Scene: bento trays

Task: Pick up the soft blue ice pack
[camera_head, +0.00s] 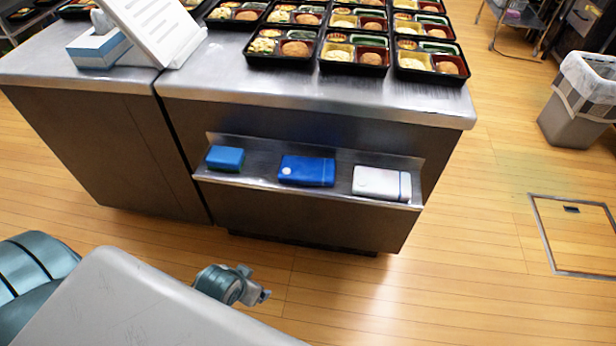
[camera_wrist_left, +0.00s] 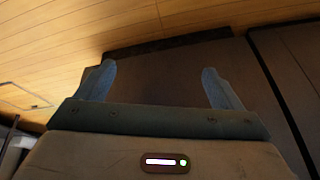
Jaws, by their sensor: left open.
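Three packs lie in a row on a metal shelf (camera_head: 335,190) on the counter's front. The left one is a small plain blue block (camera_head: 225,158) with a teal front. The middle one is a blue pack (camera_head: 307,171) with a white round mark. The right one is a white pack (camera_head: 378,183) with a blue stripe. I cannot tell which blue one is the soft pack. My left gripper (camera_wrist_left: 160,84) is open and empty in the left wrist view, with no pack between its fingers. In the head view it is mostly hidden, low and well short of the shelf. My right gripper is out of view.
Several filled bento trays (camera_head: 351,53) stand on the steel counter (camera_head: 300,93). A tilted white stand (camera_head: 155,30) and a blue-white box (camera_head: 97,49) are at its left. A grey bin (camera_head: 580,100) stands at the right. The wooden floor before the shelf is clear.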

